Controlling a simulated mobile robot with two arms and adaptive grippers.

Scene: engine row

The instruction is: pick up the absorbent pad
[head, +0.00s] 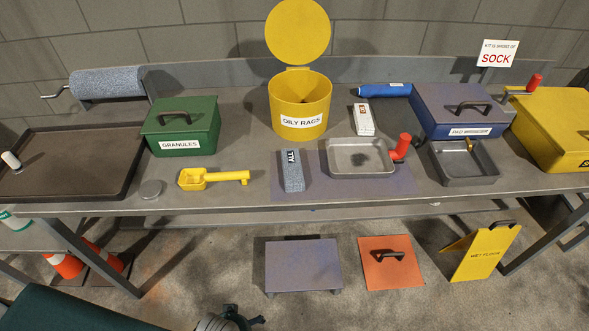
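Two small pad-like blocks lie on the bench, and the task's words do not tell which is meant. One is a grey speckled pad (294,180) marked ALL, lying at the front middle on a purple-grey mat (325,189). The other is a white pad (364,124) with a small red-lettered label, lying behind the metal tray and right of the yellow bin. Nothing holds either pad. Part of my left gripper (240,318) shows at the bottom edge, well below and in front of the bench; its fingers are too cut off to judge. My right gripper is out of view.
A shallow metal tray (361,170) with a red-handled part stands right of the grey pad. A yellow scoop (213,179) is to its left, the yellow OILY RAGS bin (299,105) behind. A grey speckled roll (106,82) stands at left.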

